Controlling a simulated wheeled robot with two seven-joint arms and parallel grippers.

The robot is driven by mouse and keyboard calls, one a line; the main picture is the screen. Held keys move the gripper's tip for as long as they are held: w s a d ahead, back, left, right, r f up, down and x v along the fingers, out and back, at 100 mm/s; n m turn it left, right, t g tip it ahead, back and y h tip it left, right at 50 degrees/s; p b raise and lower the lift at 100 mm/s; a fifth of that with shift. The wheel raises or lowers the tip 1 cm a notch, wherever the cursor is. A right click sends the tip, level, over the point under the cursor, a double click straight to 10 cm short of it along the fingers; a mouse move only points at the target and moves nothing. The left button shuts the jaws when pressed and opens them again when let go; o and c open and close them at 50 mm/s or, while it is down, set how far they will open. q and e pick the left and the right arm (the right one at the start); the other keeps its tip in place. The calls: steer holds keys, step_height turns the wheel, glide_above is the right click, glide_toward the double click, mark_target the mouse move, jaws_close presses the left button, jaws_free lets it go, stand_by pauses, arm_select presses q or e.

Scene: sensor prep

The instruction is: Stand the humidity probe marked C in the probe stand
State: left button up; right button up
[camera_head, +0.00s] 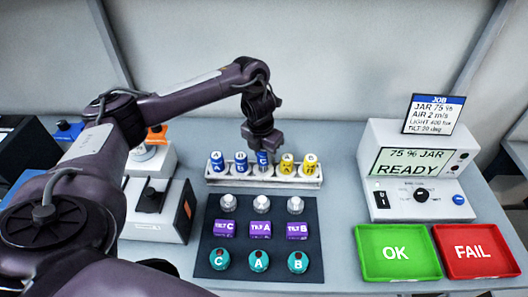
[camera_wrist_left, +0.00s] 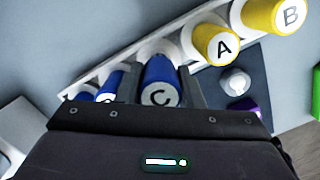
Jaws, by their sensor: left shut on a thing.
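A blue probe marked C (camera_head: 263,158) stands upright at the middle of the white rack (camera_head: 225,182). My left gripper (camera_head: 262,150) is above the rack, shut on this probe. In the left wrist view the blue probe (camera_wrist_left: 160,85) shows its C between the two fingers, and its foot is at the rack. I cannot tell how deep it sits. Two other blue probes (camera_head: 241,162) stand to its left; yellow probes A (camera_head: 287,164) and B (camera_head: 309,164) stand to its right. My right gripper is not in view.
A dark mat (camera_head: 240,279) in front of the rack holds silver knobbed pieces, purple TILT blocks (camera_head: 261,230) and teal round pieces. At right are a tester reading READY (camera_head: 378,210), a green OK tray (camera_head: 370,272) and a red FAIL tray (camera_head: 450,270).

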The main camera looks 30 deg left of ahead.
arm_select(q)
steer(key=shift+f+b, duration=1.15)
steer(key=shift+f, duration=0.65)
stand_by(2.5)
steer(key=o, duration=1.1)
steer(key=shift+r, duration=0.1)
steer(key=shift+o, duration=0.4)
steer(key=shift+o, duration=0.8)
steer(key=shift+r+p, duration=1.45)
steer(key=shift+r, duration=0.25)
step_height(320, 180, up, 5)
steer(key=p, duration=0.4)
steer(key=shift+f, duration=0.15)
